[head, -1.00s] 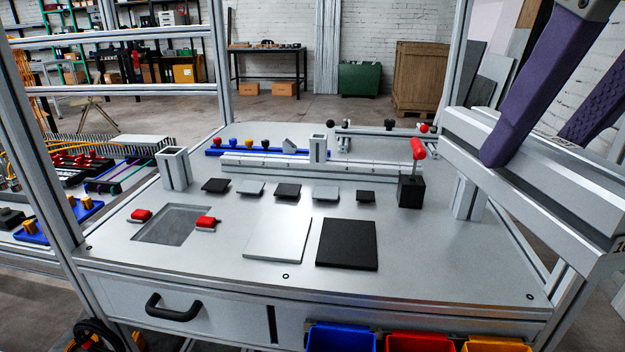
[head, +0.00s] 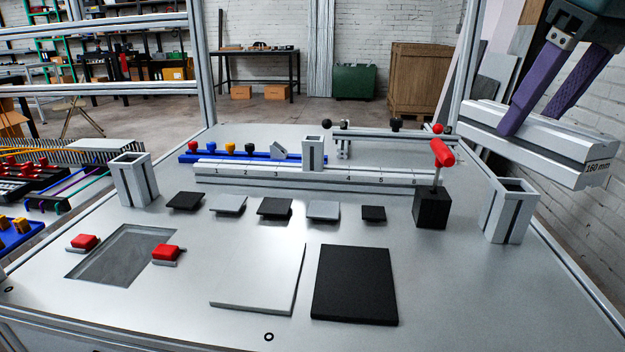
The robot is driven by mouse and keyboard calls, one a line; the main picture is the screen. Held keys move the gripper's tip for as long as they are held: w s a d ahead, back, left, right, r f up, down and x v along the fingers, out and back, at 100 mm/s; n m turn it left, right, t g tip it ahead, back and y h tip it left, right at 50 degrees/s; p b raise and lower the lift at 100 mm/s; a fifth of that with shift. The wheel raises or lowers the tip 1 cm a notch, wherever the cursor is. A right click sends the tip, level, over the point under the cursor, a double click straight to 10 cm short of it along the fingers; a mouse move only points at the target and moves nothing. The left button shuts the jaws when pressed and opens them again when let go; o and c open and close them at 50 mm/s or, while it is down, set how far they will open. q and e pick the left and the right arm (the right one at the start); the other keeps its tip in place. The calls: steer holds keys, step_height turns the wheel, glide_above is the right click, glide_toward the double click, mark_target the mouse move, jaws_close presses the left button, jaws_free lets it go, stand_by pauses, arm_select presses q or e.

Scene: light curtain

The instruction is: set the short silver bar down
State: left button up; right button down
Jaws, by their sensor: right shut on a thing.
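The short silver bar (head: 562,150) is a grooved aluminium profile with "160 mm" on its near end. It is in the air at the upper right of the head view, above and beyond the table's right side, tilted in the picture. My right gripper (head: 530,117) comes down from the upper right with two purple fingers and is shut on the bar. The far finger is partly hidden by the near one. My left gripper is not in view. The silver worktable (head: 480,290) lies below, apart from the bar.
A black block with a red-handled lever (head: 432,208) stands left of the right post. A numbered rail (head: 270,172) runs behind several small plates. The table's front right is clear.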

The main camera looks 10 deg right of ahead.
steer(key=shift+w+d+f, duration=0.1)
steer(key=shift+f+b, duration=1.9)
steer(key=shift+f, duration=8.05)
steer(key=shift+f, duration=0.1)
steer(key=shift+c, duration=1.1)
jaws_free()
